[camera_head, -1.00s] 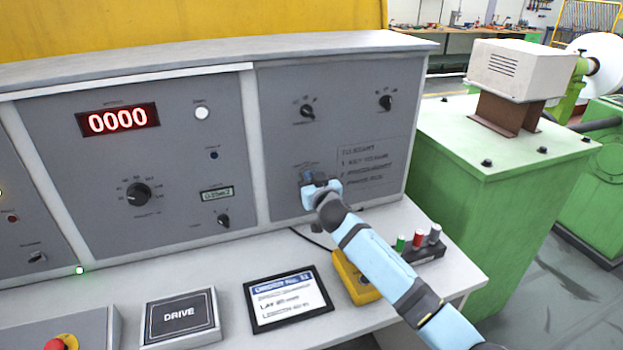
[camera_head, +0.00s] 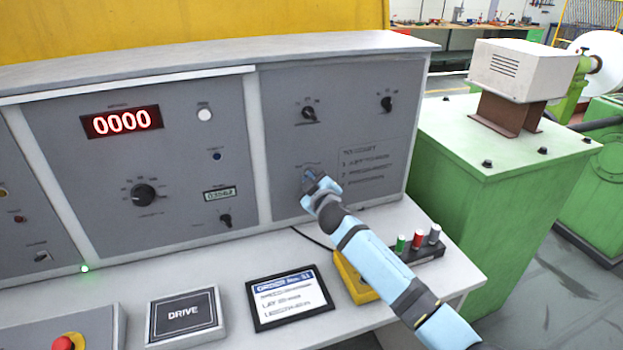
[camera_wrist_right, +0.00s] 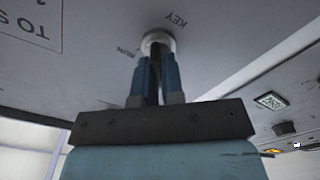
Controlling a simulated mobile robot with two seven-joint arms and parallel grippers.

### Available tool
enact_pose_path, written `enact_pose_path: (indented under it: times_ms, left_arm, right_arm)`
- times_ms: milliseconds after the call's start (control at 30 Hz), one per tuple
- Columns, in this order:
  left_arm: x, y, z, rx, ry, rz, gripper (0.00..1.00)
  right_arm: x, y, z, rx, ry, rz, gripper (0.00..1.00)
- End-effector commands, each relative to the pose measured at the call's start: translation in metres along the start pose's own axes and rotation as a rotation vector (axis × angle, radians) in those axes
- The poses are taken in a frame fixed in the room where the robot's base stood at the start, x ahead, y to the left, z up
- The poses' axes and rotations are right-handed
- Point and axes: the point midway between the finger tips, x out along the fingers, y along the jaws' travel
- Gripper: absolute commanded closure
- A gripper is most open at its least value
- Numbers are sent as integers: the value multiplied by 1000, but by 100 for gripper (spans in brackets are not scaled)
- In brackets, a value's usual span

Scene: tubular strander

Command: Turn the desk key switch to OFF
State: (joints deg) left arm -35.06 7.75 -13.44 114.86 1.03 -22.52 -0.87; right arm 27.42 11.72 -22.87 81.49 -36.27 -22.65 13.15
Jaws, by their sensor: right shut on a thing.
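The desk key switch (camera_wrist_right: 157,42) shows in the right wrist view as a round metal collar on the grey panel, with the words KEY and RUN printed beside it. My right gripper (camera_wrist_right: 155,62) is shut on the key at this switch; its two blue fingers reach up to the collar and hide most of the key. In the head view my right gripper (camera_head: 312,178) is against the lower part of the right-hand panel (camera_head: 285,150) and covers the switch. Which mark the key points to cannot be told. My left gripper is not in view.
Two black knobs (camera_head: 308,113) sit above the switch. Below, the desk top holds a yellow box (camera_head: 350,280), a framed order card (camera_head: 289,298), a DRIVE plate (camera_head: 184,314) and a rack with green, red and grey pieces (camera_head: 430,249). A red button (camera_head: 66,343) is at lower left.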

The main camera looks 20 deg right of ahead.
Motion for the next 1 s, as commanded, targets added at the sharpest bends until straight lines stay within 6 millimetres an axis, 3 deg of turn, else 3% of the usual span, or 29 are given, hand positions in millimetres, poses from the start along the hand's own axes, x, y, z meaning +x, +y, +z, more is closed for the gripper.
enact_pose_path:
  times_ms: [667,800,1000]
  left_arm:
    - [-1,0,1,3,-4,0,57]
    - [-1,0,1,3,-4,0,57]
    - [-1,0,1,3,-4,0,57]
  right_arm:
    - [0,-1,0,-75,0,0,100]
    - [0,-1,0,-74,0,0,66]
    - [0,-1,0,-73,0,0,66]
